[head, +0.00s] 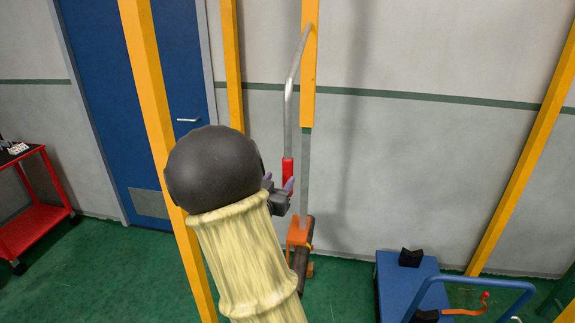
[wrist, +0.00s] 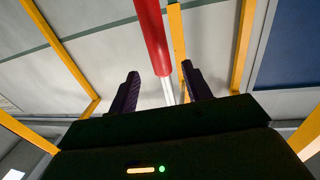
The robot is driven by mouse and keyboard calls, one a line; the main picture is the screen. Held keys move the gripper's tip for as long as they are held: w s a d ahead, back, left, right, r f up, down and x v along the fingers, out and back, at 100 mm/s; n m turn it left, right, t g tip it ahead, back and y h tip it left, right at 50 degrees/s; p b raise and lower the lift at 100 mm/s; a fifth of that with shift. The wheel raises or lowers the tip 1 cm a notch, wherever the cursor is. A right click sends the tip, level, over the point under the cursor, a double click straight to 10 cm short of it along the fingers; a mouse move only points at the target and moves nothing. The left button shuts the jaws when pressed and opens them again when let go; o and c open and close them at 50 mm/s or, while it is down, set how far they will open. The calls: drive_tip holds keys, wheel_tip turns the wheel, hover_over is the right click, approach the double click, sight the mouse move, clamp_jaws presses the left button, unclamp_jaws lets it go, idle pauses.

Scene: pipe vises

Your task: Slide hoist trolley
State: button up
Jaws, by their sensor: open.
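A bent grey rod (head: 289,100) hangs down from near the top of a yellow upright and ends in a red grip (head: 288,170). The trolley itself cannot be made out.
An orange fitting (head: 298,231) with a dark cylinder below it sits just beyond my gripper. Yellow posts (head: 150,110) stand around. A blue cart (head: 398,280) is at lower right, a red cart (head: 35,230) at left. A blue door (head: 135,90) is behind.

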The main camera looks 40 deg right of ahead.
sight(286, 171)
drive_tip(key=p+x, duration=0.2)
drive_tip(key=x, duration=0.5)
drive_tip(key=shift+w+d, duration=0.2)
drive_tip(key=shift+d, duration=0.15)
clamp_jaws()
